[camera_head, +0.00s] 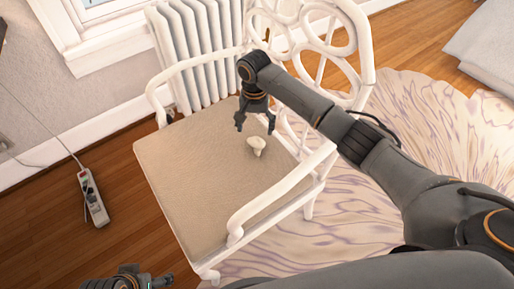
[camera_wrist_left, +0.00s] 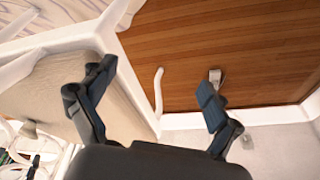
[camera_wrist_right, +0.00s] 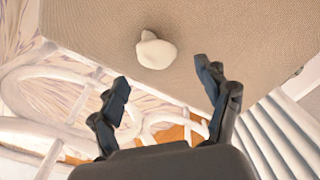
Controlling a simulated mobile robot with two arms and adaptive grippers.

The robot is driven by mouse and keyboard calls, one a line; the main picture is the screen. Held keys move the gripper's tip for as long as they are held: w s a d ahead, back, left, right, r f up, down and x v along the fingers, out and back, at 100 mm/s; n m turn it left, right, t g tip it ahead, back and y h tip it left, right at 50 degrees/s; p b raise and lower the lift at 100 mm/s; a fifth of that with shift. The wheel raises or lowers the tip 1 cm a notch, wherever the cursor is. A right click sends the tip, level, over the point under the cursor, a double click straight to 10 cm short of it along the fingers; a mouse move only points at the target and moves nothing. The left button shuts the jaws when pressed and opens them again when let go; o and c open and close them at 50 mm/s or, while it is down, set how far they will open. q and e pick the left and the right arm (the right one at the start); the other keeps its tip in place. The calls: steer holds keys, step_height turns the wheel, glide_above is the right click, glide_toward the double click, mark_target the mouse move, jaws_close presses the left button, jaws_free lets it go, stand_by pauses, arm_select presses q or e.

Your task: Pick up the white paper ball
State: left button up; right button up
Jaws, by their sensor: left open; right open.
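The white paper ball (camera_head: 257,145) is a small crumpled lump on the beige seat (camera_head: 190,180) of a white armchair. It also shows in the right wrist view (camera_wrist_right: 155,51), beyond the fingertips and between them. My right gripper (camera_head: 255,128) is open and empty, pointing down above the seat, just behind and left of the ball in the head view and apart from it. My left gripper (camera_wrist_left: 155,80) is open and empty; in the head view only part of it (camera_head: 128,281) shows at the bottom edge, in front of the chair.
The chair's white armrests (camera_head: 270,200) and openwork back (camera_head: 310,30) stand around the seat. A white radiator (camera_head: 200,50) is behind the chair. A power strip (camera_head: 93,198) lies on the wooden floor at left. A patterned rug (camera_head: 420,120) is at right.

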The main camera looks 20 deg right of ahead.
mark_target(257, 140)
step_height(257, 140, down, 2)
steer(key=shift+f, duration=0.1)
steer(key=shift+s+f+b, duration=0.1)
steer(key=shift+f+b, duration=0.1)
steer(key=shift+b, duration=0.1)
steer(key=f, duration=0.1)
steer(key=f+b, duration=0.1)
steer(key=f, duration=0.2)
steer(key=shift+s+d+f+b, duration=0.25)
steer(key=shift+s+f+b, duration=0.05)
steer(key=shift+f+b, duration=0.1)
arm_select(q)
steer(key=shift+s+a+r, duration=0.1)
steer(key=shift+s+r, duration=0.4)
arm_select(e)
steer(key=c, duration=0.8)
